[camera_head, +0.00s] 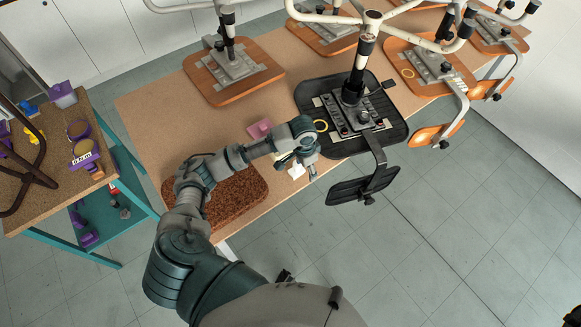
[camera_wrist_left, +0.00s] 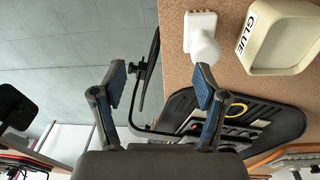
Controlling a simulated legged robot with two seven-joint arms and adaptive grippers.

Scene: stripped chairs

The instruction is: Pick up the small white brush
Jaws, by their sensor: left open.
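The small white brush (camera_head: 297,171) lies near the front edge of the table, beside my left gripper (camera_head: 312,173). In the left wrist view, a white object that looks like the brush (camera_wrist_left: 202,38), with a flat block and a rounded end, lies on the brown tabletop. There my left gripper (camera_wrist_left: 160,82) is open, with nothing between its blue-padded fingers. The right finger's tip is just below the brush's rounded end in the picture; I cannot tell whether they touch. My right gripper is not in view.
A cream container marked GLUE (camera_wrist_left: 246,62) stands right of the brush in the wrist view. A black stripped chair (camera_head: 337,147) lies upside down to the right. A brown cork-like pad (camera_head: 240,200) lies under my arm, and a pink block (camera_head: 259,129) lies behind it.

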